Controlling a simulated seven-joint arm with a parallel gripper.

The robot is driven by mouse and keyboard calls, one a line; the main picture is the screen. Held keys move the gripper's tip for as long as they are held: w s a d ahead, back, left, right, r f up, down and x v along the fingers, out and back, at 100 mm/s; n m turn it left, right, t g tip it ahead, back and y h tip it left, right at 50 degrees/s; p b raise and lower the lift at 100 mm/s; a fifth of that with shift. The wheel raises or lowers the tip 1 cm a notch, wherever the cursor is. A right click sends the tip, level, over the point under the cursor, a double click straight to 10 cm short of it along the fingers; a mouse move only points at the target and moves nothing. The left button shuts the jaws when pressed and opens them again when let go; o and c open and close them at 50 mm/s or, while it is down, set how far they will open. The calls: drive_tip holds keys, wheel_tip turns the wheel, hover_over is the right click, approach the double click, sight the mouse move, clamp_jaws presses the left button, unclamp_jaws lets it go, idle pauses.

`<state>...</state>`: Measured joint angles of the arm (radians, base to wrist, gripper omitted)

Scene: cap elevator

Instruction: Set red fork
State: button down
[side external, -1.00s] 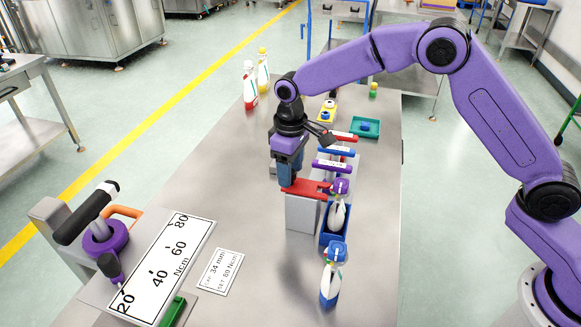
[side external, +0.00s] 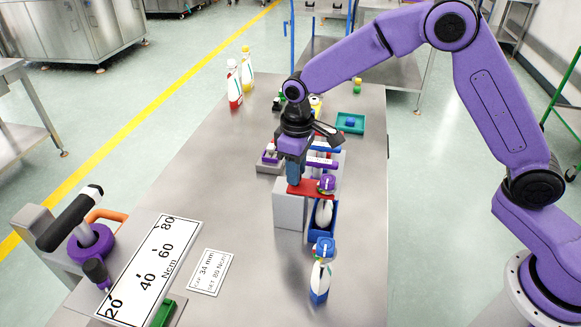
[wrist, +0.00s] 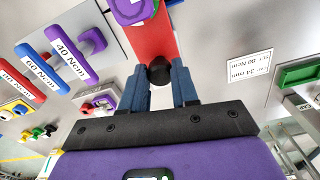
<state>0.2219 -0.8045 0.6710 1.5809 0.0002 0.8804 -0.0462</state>
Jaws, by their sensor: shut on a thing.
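The red fork (side external: 303,189) is a flat red bar above the grey block (side external: 289,208). My gripper (side external: 294,184) points down and is shut on the fork's black knob (wrist: 159,73), between its blue fingers in the wrist view. The fork's far end is close to the purple cap (side external: 327,182) of a white bottle (side external: 323,212) in a blue holder (side external: 317,234). The cap partly hides that end in both views. I cannot tell whether the fork is around the bottle's neck.
A blue-capped bottle (side external: 320,283) stands in front of the holder. Coloured Ncm handles, including a purple one (wrist: 74,46), stand behind it. A teal tray (side external: 350,123) is farther back. A scale plate (side external: 151,267) and card (side external: 210,272) lie left; the middle-left table is clear.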

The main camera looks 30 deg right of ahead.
drive_tip(key=shift+s+d, duration=0.15)
drive_tip(key=c, duration=0.8)
unclamp_jaws()
drive_tip(key=shift+c, duration=0.2)
wheel_tip(320, 180, up, 18)
drive_tip(key=shift+f, duration=0.25)
drive_tip(key=s+d+f+n, duration=0.1)
drive_tip(key=s+d+f, duration=0.2)
drive_tip(key=s, duration=0.7)
drive_tip(key=s+d+f+n, duration=0.2)
drive_tip(key=s+d, duration=0.5)
drive_tip(key=s, duration=0.4)
drive_tip(key=s+d+f+n, duration=0.2)
drive_tip(key=s+d+f, duration=0.2)
drive_tip(key=s, duration=0.7)
drive_tip(key=shift+s+d, duration=0.2)
drive_tip(key=shift+d, duration=0.35)
